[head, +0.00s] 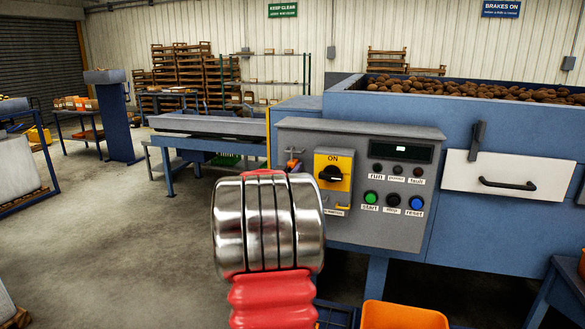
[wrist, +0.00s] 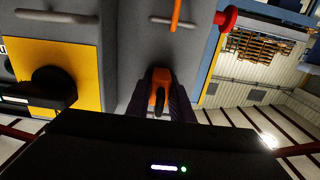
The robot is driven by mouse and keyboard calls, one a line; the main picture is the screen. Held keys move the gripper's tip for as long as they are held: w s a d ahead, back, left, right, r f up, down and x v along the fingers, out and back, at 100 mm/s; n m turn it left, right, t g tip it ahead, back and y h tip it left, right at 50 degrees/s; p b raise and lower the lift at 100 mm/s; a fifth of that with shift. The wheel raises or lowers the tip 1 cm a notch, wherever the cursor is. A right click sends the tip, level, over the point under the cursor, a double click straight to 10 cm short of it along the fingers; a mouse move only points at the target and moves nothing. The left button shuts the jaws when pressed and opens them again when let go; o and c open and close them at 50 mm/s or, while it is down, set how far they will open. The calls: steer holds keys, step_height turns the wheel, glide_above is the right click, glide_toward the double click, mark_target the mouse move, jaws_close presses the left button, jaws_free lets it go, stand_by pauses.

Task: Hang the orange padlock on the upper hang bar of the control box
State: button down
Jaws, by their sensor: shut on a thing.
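In the wrist view, my gripper (wrist: 161,82) is shut on an orange piece, the padlock (wrist: 159,76), between its dark fingers. This view is roughly upside down. A short grey bar (wrist: 160,19) sticks out on the grey control box (wrist: 125,50), apart from the padlock, with a thin orange rod (wrist: 176,12) crossing it. I cannot tell what that rod belongs to. In the head view, the control box (head: 400,230) stands just beyond my arm, which hides my gripper. A small orange piece (head: 293,164) shows at the box's left part. The upper hang bar cannot be told clearly.
The box has a yellow switch plate (head: 333,162) with a black knob (head: 331,173), and several buttons to its right. A red knob (wrist: 226,18) sticks out beside the box in the wrist view. An orange crate (head: 400,316) stands below. The floor at left is open.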

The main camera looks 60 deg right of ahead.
steer(key=c, duration=1.5)
jaws_free()
steer(key=shift+a, duration=0.1)
steer(key=a, duration=0.4)
steer(key=s+a, duration=0.1)
steer(key=a, duration=0.4)
steer(key=s+a, duration=0.1)
steer(key=a, duration=0.3)
steer(key=shift+s+a, duration=0.1)
steer(key=shift+a, duration=0.15)
